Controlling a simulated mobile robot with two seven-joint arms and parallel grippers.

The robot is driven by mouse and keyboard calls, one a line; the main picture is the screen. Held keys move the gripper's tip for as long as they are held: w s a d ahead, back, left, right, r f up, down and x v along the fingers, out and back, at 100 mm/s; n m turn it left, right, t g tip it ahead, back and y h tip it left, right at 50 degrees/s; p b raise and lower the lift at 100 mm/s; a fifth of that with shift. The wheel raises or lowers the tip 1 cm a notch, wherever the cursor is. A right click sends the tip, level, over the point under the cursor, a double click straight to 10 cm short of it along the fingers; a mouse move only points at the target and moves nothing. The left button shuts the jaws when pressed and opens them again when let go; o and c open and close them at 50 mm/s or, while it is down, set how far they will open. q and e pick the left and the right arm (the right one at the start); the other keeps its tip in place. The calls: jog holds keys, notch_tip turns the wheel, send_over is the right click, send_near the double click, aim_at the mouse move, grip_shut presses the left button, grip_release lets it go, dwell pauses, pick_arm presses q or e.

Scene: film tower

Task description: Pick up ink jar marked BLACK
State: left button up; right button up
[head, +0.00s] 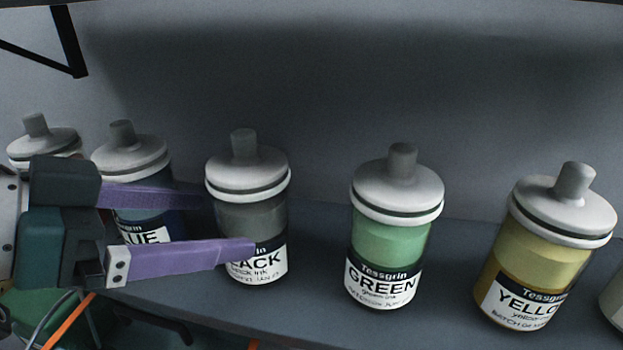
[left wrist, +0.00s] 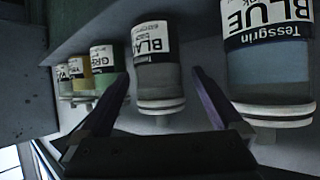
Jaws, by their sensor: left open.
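The ink jar marked BLACK (head: 247,218), grey with a white knobbed lid, stands upright on the shelf. In the head view its label is partly covered by a finger of my left gripper (head: 225,222). The gripper is open and comes in from the left, its purple fingers pointing at the jar. In the left wrist view, where things appear upside down, the BLACK jar (left wrist: 155,75) shows between the spread fingers of the left gripper (left wrist: 160,80). I cannot tell whether a finger touches it. My right gripper is not in view.
The BLUE jar (head: 135,165) stands left of the BLACK jar, partly behind my gripper. The GREEN jar (head: 390,240) and YELLOW jar (head: 540,255) stand to the right with gaps between. Another jar (head: 45,140) is at far left. The shelf (head: 310,295) has a wall behind.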

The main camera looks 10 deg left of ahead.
aim_at(254, 220)
pick_arm(q)
jog(key=shift+w+d+f, duration=0.2)
jog(key=shift+w+d, duration=0.15)
jog(key=shift+w, duration=0.05)
jog(key=shift+w+d+p, duration=0.2)
jog(key=shift+w+p, duration=0.05)
jog(key=shift+p, duration=0.2)
jog(key=p+x, duration=0.1)
jog(key=x, duration=0.2)
jog(key=shift+w+d+f, duration=0.1)
jog(key=shift+w+d, duration=0.05)
jog(key=shift+w+d+f, duration=0.3)
jog(key=shift+w+f, duration=0.05)
jog(key=shift+c, duration=0.2)
jog(key=c, duration=1.5)
